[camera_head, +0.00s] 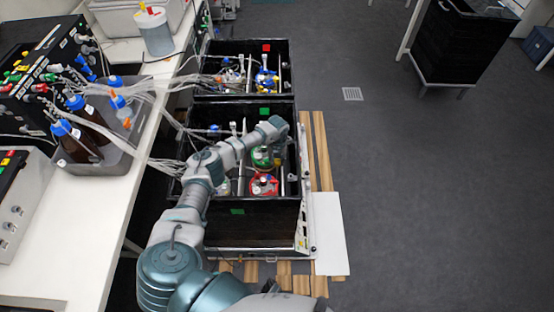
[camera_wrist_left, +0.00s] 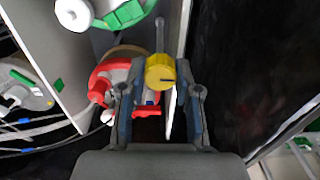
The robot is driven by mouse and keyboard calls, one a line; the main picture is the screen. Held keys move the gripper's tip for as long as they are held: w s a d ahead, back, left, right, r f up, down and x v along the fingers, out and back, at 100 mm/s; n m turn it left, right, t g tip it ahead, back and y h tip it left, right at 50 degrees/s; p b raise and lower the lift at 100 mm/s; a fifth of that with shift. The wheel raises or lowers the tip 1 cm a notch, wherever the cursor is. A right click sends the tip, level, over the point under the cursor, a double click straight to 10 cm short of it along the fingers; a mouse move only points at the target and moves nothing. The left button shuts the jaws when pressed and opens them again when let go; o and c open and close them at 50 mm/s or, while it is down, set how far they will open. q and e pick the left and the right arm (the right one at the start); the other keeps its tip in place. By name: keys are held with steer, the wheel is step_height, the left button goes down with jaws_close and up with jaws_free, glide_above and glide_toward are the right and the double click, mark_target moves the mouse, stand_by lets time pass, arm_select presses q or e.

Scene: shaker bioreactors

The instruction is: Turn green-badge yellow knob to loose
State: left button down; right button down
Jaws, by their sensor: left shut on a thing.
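In the head view my left arm reaches over the near black shaker box (camera_head: 255,232), and the arm hides the knob. Green badges show on this box, one on its far wall (camera_head: 264,111) and one on its near wall (camera_head: 237,211). My right gripper is not in view.
In the near box stand a red-capped vessel (camera_head: 263,185) and a green-capped vessel (camera_head: 262,158), close to my left gripper. A second black box with a red badge (camera_head: 266,47) stands behind. A white bench (camera_head: 90,215) with bottles and tubing is on the left.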

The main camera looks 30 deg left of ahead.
arm_select(q)
steer(key=shift+w+r, duration=0.25)
steer(key=shift+a, duration=0.1)
steer(key=c, duration=0.8)
jaws_free()
steer(key=shift+s+f, duration=0.1)
steer(key=shift+f, duration=0.05)
step_height(320, 180, up, 12)
steer(key=shift+f, duration=0.1)
